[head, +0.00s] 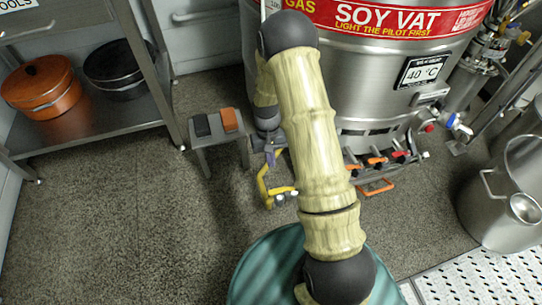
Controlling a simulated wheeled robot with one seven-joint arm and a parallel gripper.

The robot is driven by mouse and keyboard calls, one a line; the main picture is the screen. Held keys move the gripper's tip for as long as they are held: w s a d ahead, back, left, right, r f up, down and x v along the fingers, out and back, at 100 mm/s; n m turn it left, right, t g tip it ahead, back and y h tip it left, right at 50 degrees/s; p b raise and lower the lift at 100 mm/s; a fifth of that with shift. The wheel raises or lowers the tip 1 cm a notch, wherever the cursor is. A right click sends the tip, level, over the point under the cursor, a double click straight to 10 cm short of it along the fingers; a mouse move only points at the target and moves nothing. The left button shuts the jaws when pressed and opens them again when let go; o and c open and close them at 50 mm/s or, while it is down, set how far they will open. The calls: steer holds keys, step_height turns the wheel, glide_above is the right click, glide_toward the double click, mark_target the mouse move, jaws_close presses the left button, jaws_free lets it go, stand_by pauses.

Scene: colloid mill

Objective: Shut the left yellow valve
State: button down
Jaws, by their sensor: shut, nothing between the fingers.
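A yellow pipe with a yellow lever-like branch (281,190) shows low in front of the vat, just left of my forearm. It has pale ends, and I cannot tell how the valve is turned. My gripper (270,158) is small and partly hidden at the end of my folded arm. It points down just above the upper part of the yellow pipe, and I cannot tell whether it touches it. It is shut and empty. My arm hides what lies right of the yellow piece, so no second yellow valve shows.
The steel soy vat (385,75) stands behind my arm, with orange and red handles (376,161) below it. A small grey stand (217,130) is left of my gripper. A rack with an orange pot (42,87) is far left. A steel pot (505,195) stands right. Floor at left is clear.

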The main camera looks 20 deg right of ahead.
mark_target(278, 191)
steer(key=s+f+b, duration=0.4)
steer(key=s+b, duration=0.1)
steer(key=shift+s+f, duration=0.15)
steer(key=shift+f, duration=0.15)
